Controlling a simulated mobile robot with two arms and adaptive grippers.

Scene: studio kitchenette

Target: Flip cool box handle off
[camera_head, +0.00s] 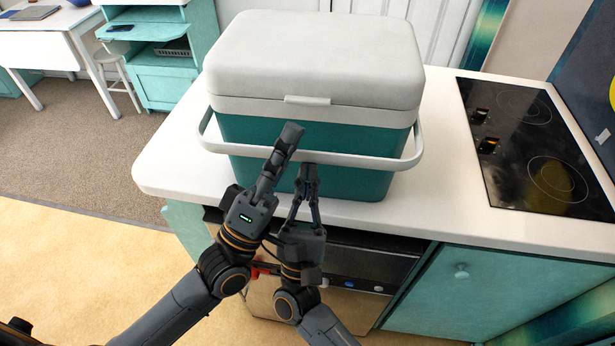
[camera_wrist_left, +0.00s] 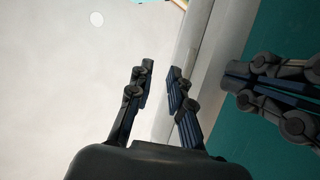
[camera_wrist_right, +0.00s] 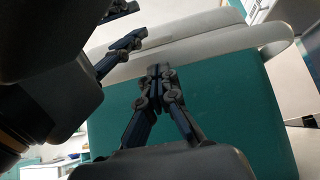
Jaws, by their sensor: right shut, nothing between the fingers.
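The cool box (camera_head: 317,58) stands on the counter with its pale grey lid shut above a teal body (camera_head: 260,130). Its white handle (camera_head: 355,160) hangs forward, crossing the front below the lid. The teal front also shows in the right wrist view (camera_wrist_right: 235,100). My left gripper (camera_head: 291,132) is over the handle and in front of the box; its fingers stand apart with an empty gap in the left wrist view (camera_wrist_left: 161,76). My right gripper (camera_head: 307,168) is lower, shut and empty, its tips near the handle's lower edge. I cannot tell whether either touches the handle.
The white counter (camera_head: 445,205) has bare room around the box. A black cooktop (camera_head: 535,140) lies to the right. An oven front (camera_head: 360,265) is below the counter edge. A white table (camera_head: 50,25) and teal cabinet (camera_head: 165,75) stand at the far left.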

